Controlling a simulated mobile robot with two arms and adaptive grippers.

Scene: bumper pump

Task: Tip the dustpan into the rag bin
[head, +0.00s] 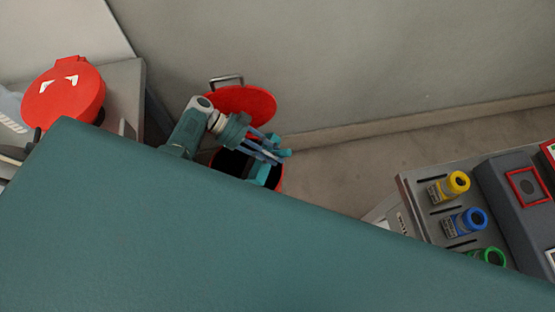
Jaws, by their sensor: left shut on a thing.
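The rag bin (281,183) is red with a dark inside and stands on the floor by the wall. Its round red lid (245,101) is open, tilted back toward the wall. My left gripper (272,150) is over the bin's mouth and shut on a small teal piece, which looks like part of the dustpan (264,173). The dustpan is mostly hidden by the fingers, so its tilt and any contents cannot be told. The near side of the bin is hidden. My right gripper is out of view.
A red round object (62,94) with white marks sits on a grey unit at the left. At the right, a grey rack holds yellow (457,182), blue (475,216) and green (490,257) capped bottles. Floor (345,172) between bin and rack is clear.

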